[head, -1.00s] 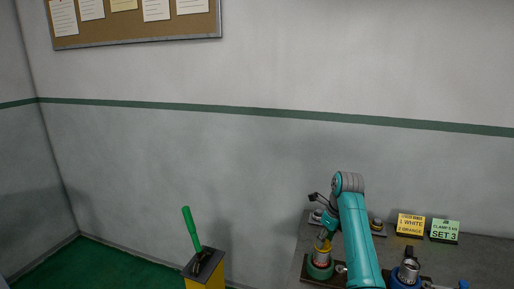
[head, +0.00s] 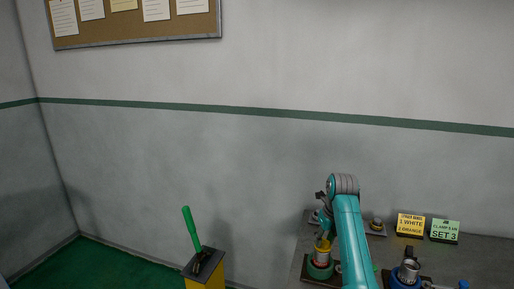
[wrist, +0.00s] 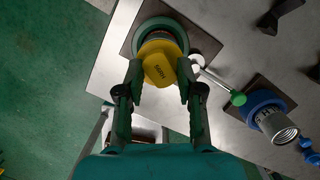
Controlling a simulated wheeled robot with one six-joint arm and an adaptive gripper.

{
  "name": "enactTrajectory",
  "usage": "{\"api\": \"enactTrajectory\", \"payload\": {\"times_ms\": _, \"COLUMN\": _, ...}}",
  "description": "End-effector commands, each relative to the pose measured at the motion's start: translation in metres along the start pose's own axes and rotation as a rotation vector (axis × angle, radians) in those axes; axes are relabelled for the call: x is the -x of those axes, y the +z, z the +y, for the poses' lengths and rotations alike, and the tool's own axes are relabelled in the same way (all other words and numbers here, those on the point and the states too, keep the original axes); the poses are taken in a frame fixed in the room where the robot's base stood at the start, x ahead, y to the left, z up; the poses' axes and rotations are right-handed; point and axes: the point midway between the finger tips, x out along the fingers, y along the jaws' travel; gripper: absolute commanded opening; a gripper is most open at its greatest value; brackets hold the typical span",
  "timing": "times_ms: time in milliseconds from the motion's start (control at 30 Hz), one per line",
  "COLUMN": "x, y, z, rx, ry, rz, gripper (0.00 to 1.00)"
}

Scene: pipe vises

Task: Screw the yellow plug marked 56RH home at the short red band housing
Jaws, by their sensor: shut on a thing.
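The yellow plug (wrist: 162,64) is between the fingers of my gripper (wrist: 160,78) in the wrist view, with dark lettering on its face, too small to read surely. My gripper is shut on it. Below the plug is a housing held in a green round vise (wrist: 146,27); the plug covers most of the housing. In the head view the yellow plug (head: 322,243) sits at the top of the housing (head: 321,257), which shows a reddish band above the green vise (head: 319,270). The plug looks in line with the housing; I cannot tell how deep it sits.
A blue vise (wrist: 262,106) holding a bare metal housing (wrist: 279,127) stands to the right. A lever with a green knob (wrist: 238,98) lies between the vises. Yellow (head: 411,225) and green (head: 444,230) signs stand at the bench back. A green-handled lever post (head: 194,232) is left.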

Motion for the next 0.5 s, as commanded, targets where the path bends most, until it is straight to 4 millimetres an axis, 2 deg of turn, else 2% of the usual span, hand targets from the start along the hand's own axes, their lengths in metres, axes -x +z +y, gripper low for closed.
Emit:
{"api": "enactTrajectory", "payload": {"times_ms": 67, "x": -0.0001, "y": -0.0001, "z": -0.0002, "rx": 0.0, "ry": 0.0, "rz": 0.0, "gripper": 0.0}}
{"api": "enactTrajectory", "payload": {"times_ms": 100, "x": -0.0001, "y": -0.0001, "z": -0.0002, "rx": 0.001, "ry": 0.0, "rz": 0.0, "gripper": 0.44}}
{"api": "enactTrajectory", "payload": {"times_ms": 167, "x": -0.0002, "y": -0.0002, "z": -0.0002, "rx": 0.001, "ry": 0.0, "rz": 0.0, "gripper": 0.57}}
{"api": "enactTrajectory", "payload": {"times_ms": 500, "x": 0.0016, "y": 0.0003, "z": -0.0001, "rx": 0.002, "ry": 0.0, "rz": 0.0, "gripper": 0.57}}
